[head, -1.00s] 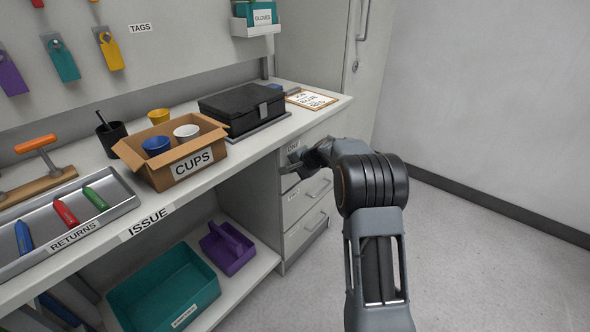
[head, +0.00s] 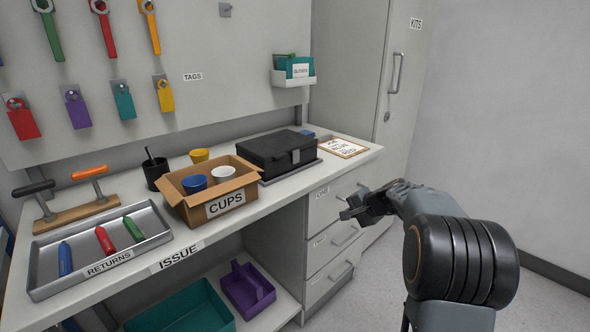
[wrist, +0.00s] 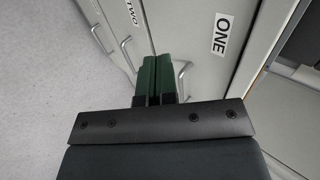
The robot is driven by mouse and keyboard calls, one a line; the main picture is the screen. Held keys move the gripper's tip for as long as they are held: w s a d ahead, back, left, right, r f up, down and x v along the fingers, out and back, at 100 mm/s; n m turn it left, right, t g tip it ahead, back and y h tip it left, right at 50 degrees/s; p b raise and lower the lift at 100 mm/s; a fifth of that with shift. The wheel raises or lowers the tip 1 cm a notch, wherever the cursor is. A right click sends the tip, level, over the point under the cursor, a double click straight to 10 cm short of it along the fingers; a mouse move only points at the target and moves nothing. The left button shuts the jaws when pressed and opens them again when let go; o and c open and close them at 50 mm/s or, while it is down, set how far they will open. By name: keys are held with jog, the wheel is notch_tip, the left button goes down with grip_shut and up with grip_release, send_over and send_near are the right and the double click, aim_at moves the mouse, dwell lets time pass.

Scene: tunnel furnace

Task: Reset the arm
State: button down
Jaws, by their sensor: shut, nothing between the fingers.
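My gripper (head: 352,208) is at the end of my arm, in front of the drawer unit at the right end of the bench. In the wrist view its two green-padded fingers (wrist: 156,78) are together with nothing between them. Behind them in that view is the drawer labelled ONE (wrist: 221,36), with the drawer labelled TWO (wrist: 135,15) beside it. In the head view the top drawer (head: 330,197) is shut, and part of its front and handle is hidden by my gripper.
On the bench stand the CUPS box (head: 225,205), a black case (head: 277,152), a clipboard (head: 343,147) and the RETURNS tray (head: 110,262). A tall cabinet (head: 371,70) stands behind the drawers. Open floor (head: 545,300) lies to the right.

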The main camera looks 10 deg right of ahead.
jog(key=s+a+r+n+g+h+p, duration=0.1)
jog(key=s+a+r+n+p, duration=0.1)
jog(key=s+a+r+p, duration=0.35)
jog(key=s+a+r+n+g+p, duration=0.2)
jog(key=s+a+r+n+p, duration=0.1)
jog(key=s+r+p, duration=0.4)
jog(key=s+a+r+n+h+p, duration=0.1)
jog(key=s+r+n+h+p, duration=0.1)
jog(key=s+r+p, duration=0.3)
jog(key=s+a+r+n+g+h+p, duration=0.1)
jog(key=s+r+n+p, duration=0.3)
jog(key=s, duration=0.7)
jog(key=shift+r+h+p, duration=0.55)
jog(key=shift+h+p, duration=0.05)
jog(key=shift+p, duration=0.3)
jog(key=shift+a, duration=0.1)
